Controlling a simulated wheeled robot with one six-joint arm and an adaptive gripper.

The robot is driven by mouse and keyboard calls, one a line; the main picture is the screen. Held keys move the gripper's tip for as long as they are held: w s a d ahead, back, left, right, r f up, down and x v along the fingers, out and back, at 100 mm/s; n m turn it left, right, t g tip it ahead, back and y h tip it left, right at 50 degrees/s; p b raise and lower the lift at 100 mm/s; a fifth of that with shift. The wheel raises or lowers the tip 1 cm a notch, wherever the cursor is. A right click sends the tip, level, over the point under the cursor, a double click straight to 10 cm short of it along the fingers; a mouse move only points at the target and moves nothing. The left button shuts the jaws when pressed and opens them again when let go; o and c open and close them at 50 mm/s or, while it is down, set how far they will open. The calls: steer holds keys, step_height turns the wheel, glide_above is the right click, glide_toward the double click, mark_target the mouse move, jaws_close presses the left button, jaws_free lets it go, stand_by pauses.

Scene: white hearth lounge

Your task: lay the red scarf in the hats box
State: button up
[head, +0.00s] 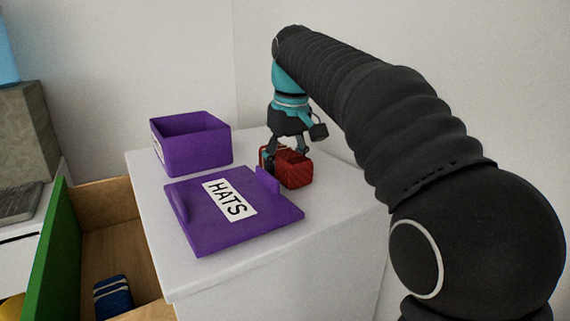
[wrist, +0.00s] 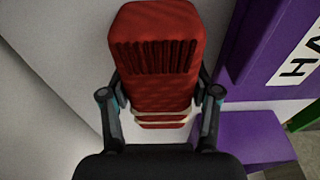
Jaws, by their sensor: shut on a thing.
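The red scarf (head: 292,170) is a folded, ribbed bundle at the right of the white cabinet top, beside the lid. My gripper (head: 285,154) points down and is shut on it. In the wrist view the scarf (wrist: 155,60) sits between both fingers (wrist: 160,97). I cannot tell whether it touches the cabinet top or is just above it. The purple hats box (head: 200,153) stands open at the back left of the cabinet top; its floor is hidden. A purple lid (head: 200,236) labelled HATS lies flat in front of the box.
The white cabinet top (head: 256,248) is clear along its front edge. Below at left is an open wooden drawer or bin with a green side (head: 55,245), holding a blue striped bundle (head: 113,296). A grey object (head: 22,125) stands at the far left. Walls close off the back.

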steer(key=o, duration=0.9)
steer(key=shift+f, duration=0.15)
steer(key=shift+c, duration=0.2)
steer(key=o, duration=0.5)
steer(key=shift+c, duration=0.2)
